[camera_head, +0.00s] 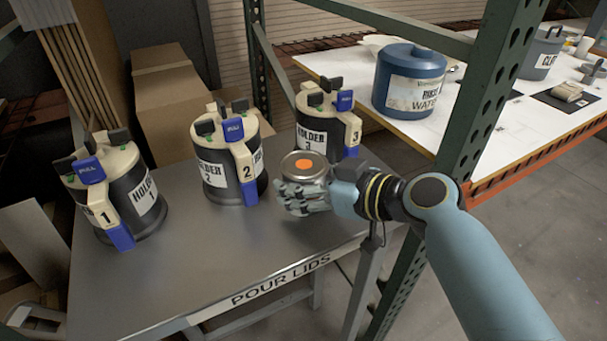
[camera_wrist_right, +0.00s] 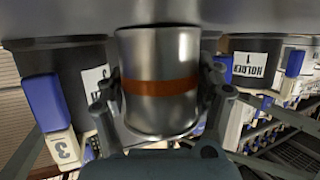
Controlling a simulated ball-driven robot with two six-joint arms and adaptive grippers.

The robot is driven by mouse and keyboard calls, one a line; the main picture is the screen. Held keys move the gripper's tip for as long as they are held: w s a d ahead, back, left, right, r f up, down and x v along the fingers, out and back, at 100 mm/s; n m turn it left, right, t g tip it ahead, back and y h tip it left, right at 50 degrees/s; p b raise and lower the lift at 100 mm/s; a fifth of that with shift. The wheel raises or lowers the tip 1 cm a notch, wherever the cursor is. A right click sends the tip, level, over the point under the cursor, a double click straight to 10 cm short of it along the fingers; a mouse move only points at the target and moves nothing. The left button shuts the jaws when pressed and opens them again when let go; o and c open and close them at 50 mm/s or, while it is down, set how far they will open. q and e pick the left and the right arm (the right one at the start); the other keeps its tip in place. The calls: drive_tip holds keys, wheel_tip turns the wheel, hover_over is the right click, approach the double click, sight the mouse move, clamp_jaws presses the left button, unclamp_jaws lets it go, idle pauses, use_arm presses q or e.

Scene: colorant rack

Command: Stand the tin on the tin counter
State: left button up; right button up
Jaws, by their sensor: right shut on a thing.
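The tin (camera_head: 305,166) is a small metal can with an orange dot on its lid. In the right wrist view the tin (camera_wrist_right: 160,80) shows an orange-brown band around its side. My right gripper (camera_head: 303,195) is shut on the tin, with fingers on both sides of it, also in the right wrist view (camera_wrist_right: 160,110). In the head view the tin is over the right part of the metal table marked POUR LIDS (camera_head: 190,285), in front of holder 3. I cannot tell whether its base touches the table. No surface labelled as tin counter shows. My left gripper is not in view.
Holder 1 (camera_head: 140,200), holder 2 (camera_head: 216,175) and holder 3 (camera_head: 312,134) stand on the metal table. The table's front middle is clear.

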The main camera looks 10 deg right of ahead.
drive_tip(key=shift+f, duration=0.15)
drive_tip(key=o, duration=1.8)
